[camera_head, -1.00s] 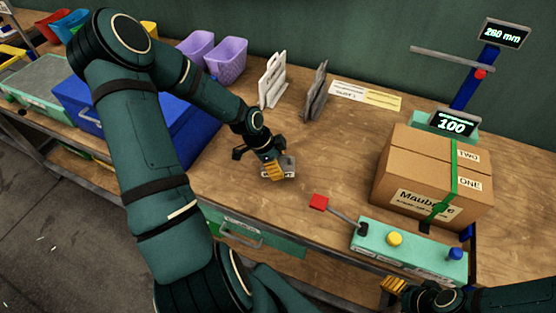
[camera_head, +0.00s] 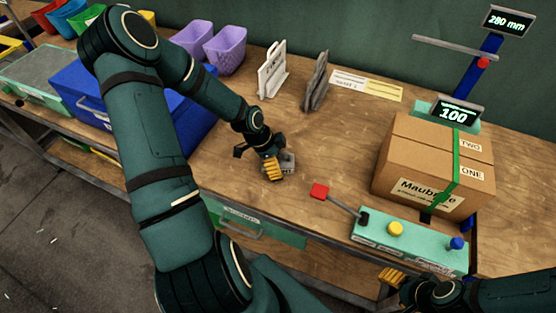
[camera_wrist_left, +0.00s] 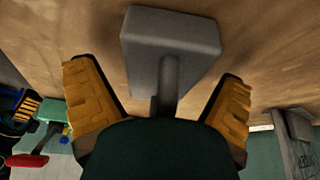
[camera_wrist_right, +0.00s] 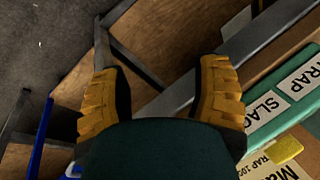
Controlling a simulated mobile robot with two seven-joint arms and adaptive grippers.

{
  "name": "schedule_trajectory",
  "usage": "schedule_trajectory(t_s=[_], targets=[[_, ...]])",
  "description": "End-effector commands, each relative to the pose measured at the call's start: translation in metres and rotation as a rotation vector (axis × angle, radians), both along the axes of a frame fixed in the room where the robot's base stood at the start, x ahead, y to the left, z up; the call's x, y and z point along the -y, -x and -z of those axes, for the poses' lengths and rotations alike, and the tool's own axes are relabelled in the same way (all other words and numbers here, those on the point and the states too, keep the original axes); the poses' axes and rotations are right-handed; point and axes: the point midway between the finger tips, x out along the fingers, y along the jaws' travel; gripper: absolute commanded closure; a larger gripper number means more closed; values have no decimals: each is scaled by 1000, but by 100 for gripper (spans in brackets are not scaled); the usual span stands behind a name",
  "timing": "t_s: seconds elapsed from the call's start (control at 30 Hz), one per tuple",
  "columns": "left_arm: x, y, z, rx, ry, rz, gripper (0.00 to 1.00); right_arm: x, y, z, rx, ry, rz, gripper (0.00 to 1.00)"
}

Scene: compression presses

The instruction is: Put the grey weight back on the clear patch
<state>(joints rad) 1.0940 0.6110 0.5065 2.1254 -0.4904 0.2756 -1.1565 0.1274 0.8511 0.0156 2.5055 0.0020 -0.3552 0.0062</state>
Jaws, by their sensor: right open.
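The grey weight (camera_head: 289,161), a block with a post-like handle, is at the front middle of the wooden bench. It also shows in the left wrist view (camera_wrist_left: 170,38), with its handle between the finger pads. My left gripper (camera_head: 272,166) is open around the handle, with gaps visible on both sides. The wood around the weight is bare; no marked outline of a clear patch can be made out. My right gripper (camera_head: 393,278) is open and empty by the bench's front edge, and its spread fingers show in the right wrist view (camera_wrist_right: 160,95).
A teal control box (camera_head: 412,242) with a red-ended lever (camera_head: 319,191) is to the right. Behind it a strapped carton (camera_head: 432,165) stands by a display reading 100. Grey and white upright holders (camera_head: 316,85), label cards (camera_head: 366,86) and a blue case (camera_head: 185,122) stand around bare wood.

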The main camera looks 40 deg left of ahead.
Motion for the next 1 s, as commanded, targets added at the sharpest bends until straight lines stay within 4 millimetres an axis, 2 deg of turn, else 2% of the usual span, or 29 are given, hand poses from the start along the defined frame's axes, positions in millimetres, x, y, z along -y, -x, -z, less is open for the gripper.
schedule_trajectory(t_s=[0.13, 0.27, 0.7, 0.83, 1.0], targets=[[0, 0, -1, 0, 0, 0, 4, 0, 0, -1, 0, 0, 0, 37], [-3, 2, -10, 0, -1, -4, 4, 0, -1, -5, 2, 0, 2, 37], [-30, 24, -89, 1, -3, -4, 4, 2, -11, -37, 25, 6, 20, 37], [-35, 29, -104, 0, -2, -2, 4, 2, -14, -42, 31, 7, 24, 37], [-37, 31, -112, 0, 0, -1, 4, 3, -15, -45, 33, 7, 26, 37]])
